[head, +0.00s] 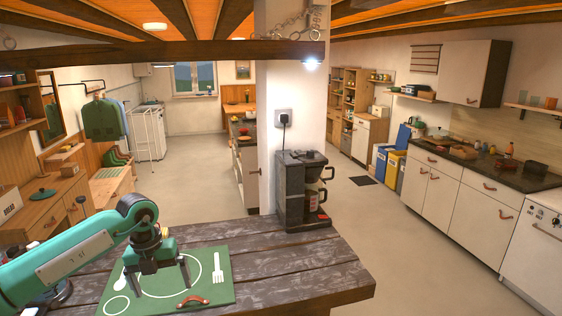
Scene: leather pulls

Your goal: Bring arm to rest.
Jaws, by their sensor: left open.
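My left arm (75,262) is teal and comes in from the left over the wooden counter. My left gripper (164,281) points down above the green mat (222,294), its two dark fingers spread apart with nothing visible between them. I cannot tell how high above the mat the fingertips are. My right gripper is not in view.
A brown leather pull (192,301) lies at the mat's front edge, near a white fork (217,268) and spoon (121,281). A black coffee maker (303,190) stands at the counter's back right beside a white pillar (285,80). The counter's right part is clear.

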